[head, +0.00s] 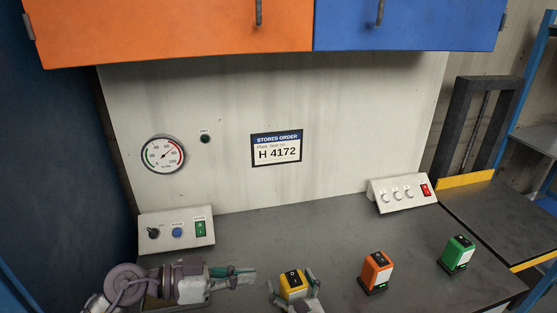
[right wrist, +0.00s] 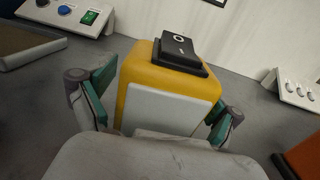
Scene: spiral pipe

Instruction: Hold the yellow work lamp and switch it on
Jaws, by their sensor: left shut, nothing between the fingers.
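The yellow work lamp (head: 292,282) stands upright on the bench at the bottom centre. Its black rocker switch (right wrist: 180,46), marked O and I, is on top. A pale panel (right wrist: 165,108) faces the right wrist camera and shows no clear glow. My right gripper (head: 292,288) has a finger on either side of the lamp, close to its sides; I cannot tell whether both pads touch. My left gripper (head: 250,276) is shut and empty, left of the lamp, pointing right towards it with a gap between.
An orange lamp (head: 376,270) and a green lamp (head: 456,254) stand to the right. A switch box (head: 176,232) is at the back left, another (head: 403,193) at the back right. Orange (head: 170,30) and blue (head: 410,28) cabinets hang above. The bench middle (head: 300,235) is clear.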

